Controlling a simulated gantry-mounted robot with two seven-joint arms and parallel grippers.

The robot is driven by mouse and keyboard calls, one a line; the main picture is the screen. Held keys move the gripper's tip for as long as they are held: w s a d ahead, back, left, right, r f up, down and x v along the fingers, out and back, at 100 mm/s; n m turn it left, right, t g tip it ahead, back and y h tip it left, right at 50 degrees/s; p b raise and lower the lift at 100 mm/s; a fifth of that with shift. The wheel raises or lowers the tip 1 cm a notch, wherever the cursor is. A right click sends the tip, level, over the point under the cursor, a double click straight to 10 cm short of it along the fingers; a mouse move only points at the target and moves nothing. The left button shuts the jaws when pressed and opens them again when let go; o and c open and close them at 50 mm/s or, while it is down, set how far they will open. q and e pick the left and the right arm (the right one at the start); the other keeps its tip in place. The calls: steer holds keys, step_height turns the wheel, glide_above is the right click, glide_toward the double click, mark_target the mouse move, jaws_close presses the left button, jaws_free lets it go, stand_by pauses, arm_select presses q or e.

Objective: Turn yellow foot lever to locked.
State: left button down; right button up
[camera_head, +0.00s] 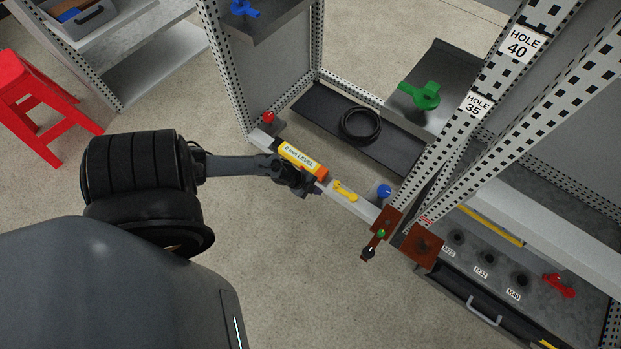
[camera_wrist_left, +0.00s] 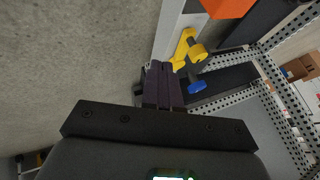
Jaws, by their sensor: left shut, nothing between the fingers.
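The yellow foot lever (camera_head: 345,190) sits on the pale lower rail of the cabinet frame (camera_head: 362,208), lying roughly along it. In the left wrist view the yellow lever (camera_wrist_left: 183,48) is just beyond the fingertips, a little to the right. My left gripper (camera_head: 302,188) is at the rail, left of the lever, with a small gap seen between them. In the wrist view its fingers (camera_wrist_left: 161,68) are together with nothing between them. I cannot tell whether they touch the rail. My right gripper is not in view.
A blue knob (camera_head: 385,191) and a brown bracket (camera_head: 386,222) are further right. A black cable coil (camera_head: 361,125) and green part (camera_head: 420,95) are behind. The floor in front is clear.

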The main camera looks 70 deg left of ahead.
arm_select(q)
steer(key=w+a+f+b, duration=0.1)
steer(key=w+f+b, duration=0.1)
steer(key=w+b, duration=0.2)
steer(key=shift+w+f, duration=0.4)
steer(key=shift+w, duration=0.55)
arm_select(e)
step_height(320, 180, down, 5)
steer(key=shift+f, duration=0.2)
arm_select(q)
steer(key=shift+s, duration=0.1)
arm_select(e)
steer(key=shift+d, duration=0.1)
